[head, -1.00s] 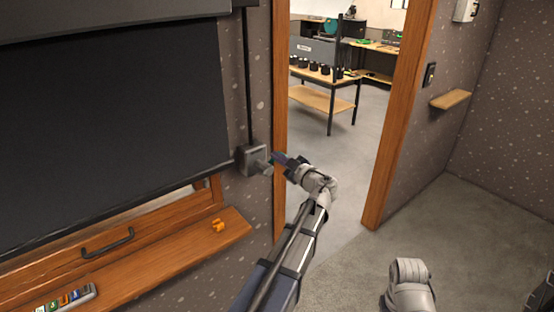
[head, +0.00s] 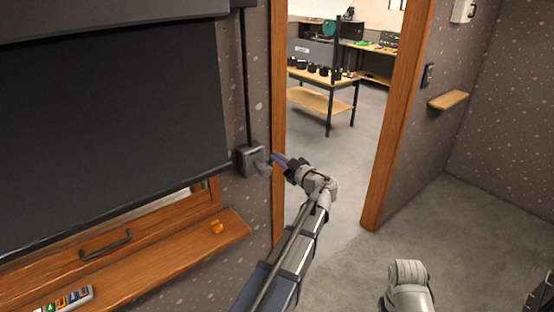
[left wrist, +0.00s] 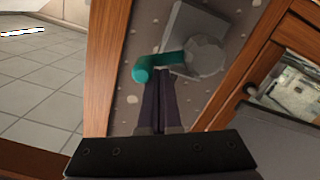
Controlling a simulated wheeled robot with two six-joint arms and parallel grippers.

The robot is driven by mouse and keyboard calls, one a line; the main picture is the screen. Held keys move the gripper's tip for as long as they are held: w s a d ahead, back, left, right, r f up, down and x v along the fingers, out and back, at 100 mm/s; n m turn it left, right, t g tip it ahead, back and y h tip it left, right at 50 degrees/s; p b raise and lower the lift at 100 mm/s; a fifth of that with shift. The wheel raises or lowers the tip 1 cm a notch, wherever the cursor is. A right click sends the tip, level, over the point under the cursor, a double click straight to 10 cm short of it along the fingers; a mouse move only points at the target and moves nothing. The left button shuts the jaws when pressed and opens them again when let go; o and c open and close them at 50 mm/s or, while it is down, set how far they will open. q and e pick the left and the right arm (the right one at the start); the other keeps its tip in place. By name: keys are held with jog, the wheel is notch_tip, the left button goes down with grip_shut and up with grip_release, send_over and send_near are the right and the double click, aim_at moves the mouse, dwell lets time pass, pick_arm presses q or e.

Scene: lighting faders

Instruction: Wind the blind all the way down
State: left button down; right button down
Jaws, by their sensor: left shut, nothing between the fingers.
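The dark blind (head: 110,110) covers most of the window in the head view. Its bottom edge slopes across the picture, and a strip of window shows below it. The grey crank box (head: 248,160) is on the wall right of the blind; it also shows in the left wrist view (left wrist: 186,28). A teal crank handle (left wrist: 142,75) sticks out beside its round grey hub (left wrist: 205,55). My left gripper (head: 277,160) is shut and empty, its fingertips (left wrist: 161,82) right at the handle. I cannot tell whether they touch it. My right gripper is out of view.
A wooden door frame (head: 394,120) opens right of the crank onto a room with a workbench (head: 322,80). The grey floor is clear.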

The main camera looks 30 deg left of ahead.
pick_arm(q)
jog(key=m, duration=0.1)
jog(key=w+f+m+b, duration=0.1)
jog(key=m, duration=0.1)
jog(key=shift+d+f, duration=0.25)
jog(key=m, duration=0.1)
jog(key=f+m+b, duration=0.1)
jog(key=shift+w+d+f+m, duration=0.1)
jog(key=shift+w+f+m, duration=0.05)
jog(key=shift+w+m, duration=0.15)
notch_tip(320, 180, down, 7)
jog(key=s+a+m+y+b, duration=0.1)
jog(key=s+m+b, duration=0.2)
jog(key=m+b, duration=0.5)
jog(key=m, duration=0.7)
jog(key=shift+g, duration=0.4)
jog(key=shift+a, duration=0.15)
